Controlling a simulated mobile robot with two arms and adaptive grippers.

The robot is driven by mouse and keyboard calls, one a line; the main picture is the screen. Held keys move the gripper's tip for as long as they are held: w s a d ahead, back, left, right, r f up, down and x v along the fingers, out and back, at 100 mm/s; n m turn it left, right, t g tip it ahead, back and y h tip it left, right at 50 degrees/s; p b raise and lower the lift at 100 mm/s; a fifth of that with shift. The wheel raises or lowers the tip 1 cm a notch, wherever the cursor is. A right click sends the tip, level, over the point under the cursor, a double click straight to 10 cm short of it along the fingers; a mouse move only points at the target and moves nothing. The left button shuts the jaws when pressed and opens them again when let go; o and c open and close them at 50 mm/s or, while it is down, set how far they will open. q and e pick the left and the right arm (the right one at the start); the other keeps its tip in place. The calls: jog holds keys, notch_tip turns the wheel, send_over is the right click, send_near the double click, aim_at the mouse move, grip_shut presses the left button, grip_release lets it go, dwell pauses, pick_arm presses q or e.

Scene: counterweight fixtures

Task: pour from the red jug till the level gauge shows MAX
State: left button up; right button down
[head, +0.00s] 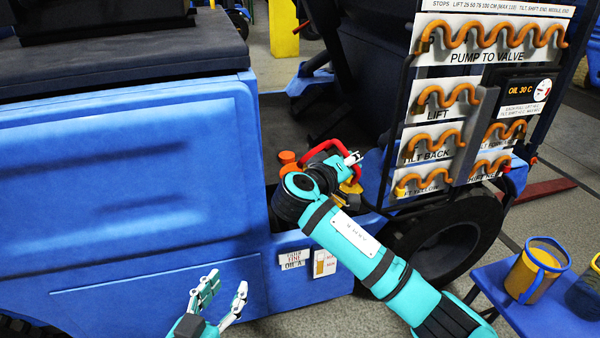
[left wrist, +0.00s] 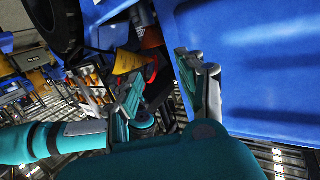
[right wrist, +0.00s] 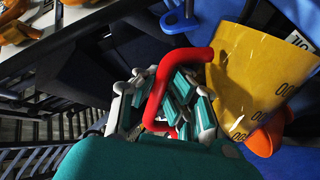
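The red jug is a yellow, marked vessel with a red handle (right wrist: 158,95). Its yellow body (right wrist: 250,75) is strongly tilted at the filler opening. My right gripper (right wrist: 168,108) is closed around the handle; in the head view the handle (head: 322,150) shows beside it. An orange funnel-like part (right wrist: 266,135) lies just past the jug; in the left wrist view the tilted yellow body (left wrist: 128,62) is beside the orange part (left wrist: 151,38). The level gauge (head: 325,263) is a small plate on the blue side panel, its markings too small to read. My left gripper (head: 222,288) is open and empty before the panel.
A rack of orange hoses (head: 490,35) stands behind my right arm. A large tyre (head: 450,240) is below it.

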jog(key=shift+r+p, duration=0.25)
jog(key=shift+p, duration=0.1)
jog(key=shift+w+a+r+n+p, duration=0.1)
jog(key=shift+a+r+n+p, duration=0.05)
jog(key=shift+n+p, duration=0.15)
jog(key=shift+r+p, duration=0.15)
jog(key=shift+p, duration=0.15)
jog(key=shift+w+a+r+p, duration=0.1)
jog(key=shift+r+p, duration=0.05)
jog(key=shift+p, duration=0.2)
jog(key=shift+w+r+n+g+p, duration=0.1)
jog(key=shift+r+n+g+p, duration=0.15)
jog(key=shift+n+p, duration=0.2)
jog(key=shift+a+r+p, duration=0.1)
jog(key=shift+p, duration=0.3)
pick_arm(q)
jog(key=s+a+f+g+y, duration=0.1)
jog(key=s+a+f+g, duration=0.1)
jog(key=s+f+g, duration=0.3)
jog(key=s+a+f+g+y, duration=0.2)
jog(key=s+f+g, duration=0.4)
jog(key=s, duration=0.3)
jog(key=shift+s+a+f+n+g, duration=0.15)
jog(key=shift+a+f+n+g, duration=0.15)
jog(key=shift+a+f, duration=0.5)
